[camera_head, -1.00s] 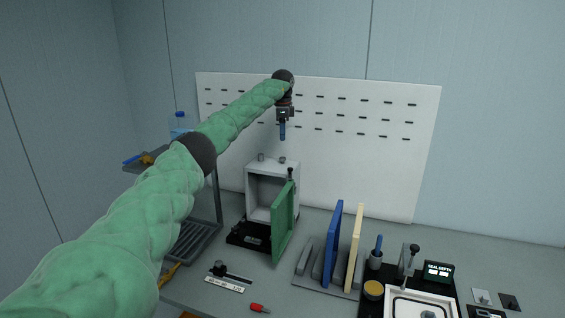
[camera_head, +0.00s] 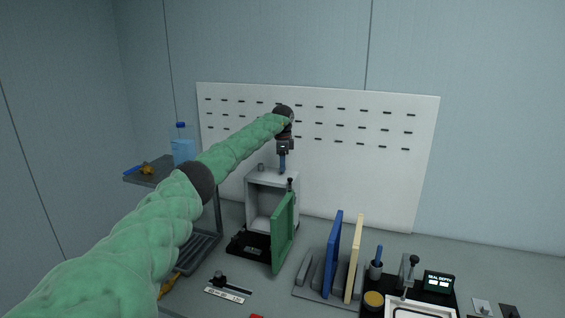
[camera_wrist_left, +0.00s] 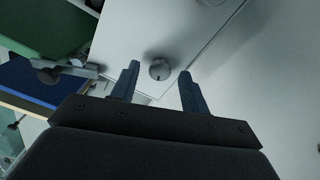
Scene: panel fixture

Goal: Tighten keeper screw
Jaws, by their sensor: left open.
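A grey open-fronted box (camera_head: 251,204) stands on the bench with its green door (camera_head: 283,232) swung open. Two round knob-like screw heads sit on its top; I cannot tell by label which is the keeper screw. One screw head (camera_wrist_left: 160,69) lies between and just beyond the fingertips in the left wrist view. The other screw head (camera_wrist_left: 212,1) is at that view's top edge, and shows in the head view (camera_head: 261,167). My left gripper (camera_head: 282,170) points down over the box top, open, its blue fingers apart with nothing held. In the head view the fingers hide the nearer screw head.
A blue panel (camera_head: 333,250) and a cream panel (camera_head: 354,258) stand in a rack right of the door. A shelf (camera_head: 150,177) with a bottle (camera_head: 182,150) is at the left. A white pegboard (camera_head: 370,170) rises behind the box.

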